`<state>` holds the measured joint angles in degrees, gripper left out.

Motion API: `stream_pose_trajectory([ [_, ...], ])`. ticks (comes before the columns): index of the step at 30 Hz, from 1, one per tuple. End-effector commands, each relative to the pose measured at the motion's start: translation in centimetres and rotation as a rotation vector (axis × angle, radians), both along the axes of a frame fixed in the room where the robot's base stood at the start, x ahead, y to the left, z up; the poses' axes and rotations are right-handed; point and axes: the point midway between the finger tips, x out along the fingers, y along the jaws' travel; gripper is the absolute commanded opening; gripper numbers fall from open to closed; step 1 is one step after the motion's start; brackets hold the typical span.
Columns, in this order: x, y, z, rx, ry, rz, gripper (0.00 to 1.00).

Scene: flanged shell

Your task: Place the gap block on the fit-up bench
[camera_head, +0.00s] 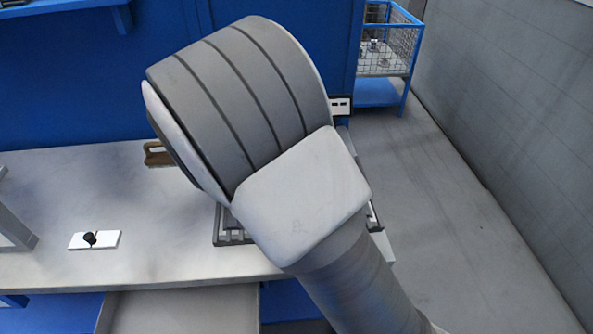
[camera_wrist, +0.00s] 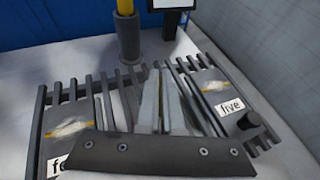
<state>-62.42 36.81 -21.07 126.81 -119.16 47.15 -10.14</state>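In the wrist view, a dark bar with several screws (camera_wrist: 150,155), apparently part of my gripper, crosses the bottom. Pale upright plates (camera_wrist: 150,105) stand close together just above it; I cannot tell whether they are my fingers or something between them. Behind them is a dark slatted rack (camera_wrist: 45,105) on the bench. In the head view my arm hides my gripper and most of this rack. A white plate with a black knob (camera_head: 108,240) lies on the pale bench top (camera_head: 60,195) at left. I cannot tell which thing is the gap block.
Grey pieces with yellow streaks sit on the rack, one labelled "five" (camera_wrist: 231,106). A black knob (camera_wrist: 248,119) is beside it. A post with a yellow top (camera_wrist: 128,30) stands behind. A brown brush (camera_head: 157,155) lies on the bench. A blue wire basket (camera_head: 388,45) stands at back right.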

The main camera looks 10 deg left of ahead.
Motion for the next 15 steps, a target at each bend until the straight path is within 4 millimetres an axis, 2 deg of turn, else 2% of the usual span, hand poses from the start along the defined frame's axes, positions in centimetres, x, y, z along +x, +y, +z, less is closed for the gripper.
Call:
stream_pose_trajectory([
  [9, 0.1, 0.1, -3.5, -0.002, -0.002, 0.001, 0.0],
  [15, 0.1, 0.1, -4.0, 0.001, -0.002, 0.0, 0.0],
])
